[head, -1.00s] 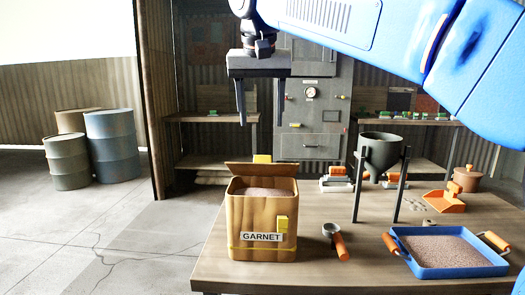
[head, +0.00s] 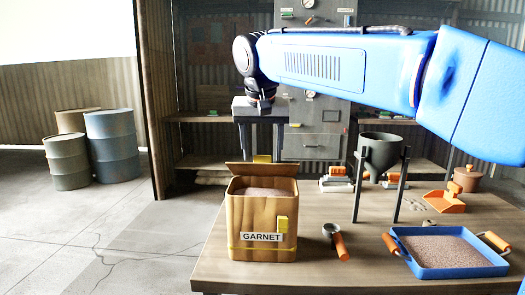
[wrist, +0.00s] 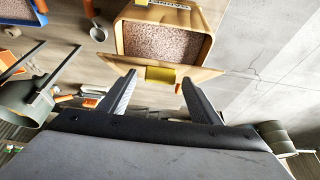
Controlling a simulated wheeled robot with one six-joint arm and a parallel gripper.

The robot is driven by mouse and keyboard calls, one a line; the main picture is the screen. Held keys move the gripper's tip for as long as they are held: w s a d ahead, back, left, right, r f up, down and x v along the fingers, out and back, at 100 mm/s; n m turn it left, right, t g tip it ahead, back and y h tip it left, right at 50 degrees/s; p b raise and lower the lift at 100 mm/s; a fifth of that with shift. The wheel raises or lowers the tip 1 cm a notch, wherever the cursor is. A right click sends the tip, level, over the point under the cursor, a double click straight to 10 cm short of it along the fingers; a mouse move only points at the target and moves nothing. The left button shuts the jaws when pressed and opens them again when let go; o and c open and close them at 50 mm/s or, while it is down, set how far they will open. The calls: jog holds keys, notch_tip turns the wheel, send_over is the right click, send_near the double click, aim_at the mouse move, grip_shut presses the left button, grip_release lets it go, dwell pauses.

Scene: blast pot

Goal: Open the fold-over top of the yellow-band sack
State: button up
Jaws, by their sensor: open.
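The tan yellow-band sack (head: 262,215), labelled GARNET, stands upright at the table's front left. The fold-over top (head: 262,170) stands raised along the back edge, so the reddish grains (head: 264,192) inside show. A yellow tab (wrist: 160,75) is on the fold-over top's edge. My gripper (head: 260,150) is open and points down just above and behind the sack. In the wrist view the tab lies between my two fingertips, with gaps on both sides.
A grey funnel on a stand (head: 380,155), a scoop with an orange handle (head: 337,240) and a blue tray of grains (head: 448,268) are to the right on the table (head: 310,275). A grey cabinet (head: 322,125) stands behind. Barrels (head: 112,145) stand far left.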

grip_shut()
jog(key=shift+w+r+g, duration=0.6)
jog(key=shift+w+g, duration=0.1)
jog(key=shift+w, duration=0.2)
jog(key=shift+w+r, duration=0.2)
jog(key=shift+r, duration=0.05)
jog(key=w+r, duration=0.1)
jog(key=w, duration=0.5)
jog(key=shift+d+r, duration=0.15)
jog(key=shift+r, duration=0.25)
